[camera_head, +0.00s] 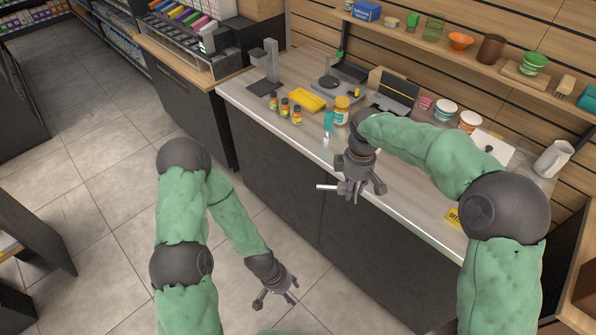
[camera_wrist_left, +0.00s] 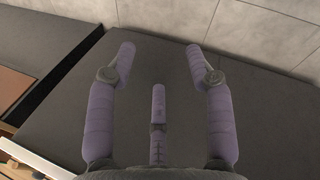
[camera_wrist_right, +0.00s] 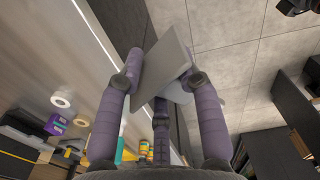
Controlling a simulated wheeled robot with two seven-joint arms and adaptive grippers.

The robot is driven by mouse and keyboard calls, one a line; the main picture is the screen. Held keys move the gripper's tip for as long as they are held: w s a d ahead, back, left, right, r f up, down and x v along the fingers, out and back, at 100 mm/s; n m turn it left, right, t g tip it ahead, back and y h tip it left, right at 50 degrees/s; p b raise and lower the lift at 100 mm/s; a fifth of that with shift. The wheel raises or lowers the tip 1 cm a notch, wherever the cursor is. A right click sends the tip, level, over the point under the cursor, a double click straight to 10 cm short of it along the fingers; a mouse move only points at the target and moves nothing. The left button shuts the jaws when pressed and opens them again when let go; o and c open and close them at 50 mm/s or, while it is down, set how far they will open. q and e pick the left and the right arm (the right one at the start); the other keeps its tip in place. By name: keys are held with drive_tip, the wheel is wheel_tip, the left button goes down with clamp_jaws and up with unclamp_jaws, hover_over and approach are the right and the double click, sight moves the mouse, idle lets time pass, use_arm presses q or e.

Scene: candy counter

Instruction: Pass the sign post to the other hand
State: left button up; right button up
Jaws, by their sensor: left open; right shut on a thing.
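The sign post (camera_wrist_right: 163,62) shows in the right wrist view as a flat grey-white panel with a paler rounded part behind it. My right gripper (camera_wrist_right: 165,85) is shut on it. In the head view my right gripper (camera_head: 352,190) is in front of the counter's front edge, and a pale end of the sign post (camera_head: 325,187) sticks out to its left. The rest of it is hidden by the fingers. My left gripper (camera_head: 280,299) is open and empty, lower and to the left, over the floor. Its spread fingers (camera_wrist_left: 158,70) also show in the left wrist view, with nothing between them.
A wall shelf (camera_head: 470,57) runs behind. The space between my grippers is clear.

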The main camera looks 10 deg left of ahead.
use_arm(q)
drive_tip(key=w+a+r+m+h, duration=0.1)
drive_tip(key=w+a+r+m, duration=0.1)
drive_tip(key=w+r+m, duration=0.35)
drive_tip(key=m+h, duration=0.9)
drive_tip(key=m, duration=0.4)
approach(328, 187)
drive_tip(key=x, duration=1)
drive_tip(key=shift+d+f, duration=0.1)
drive_tip(key=shift+d, duration=0.15)
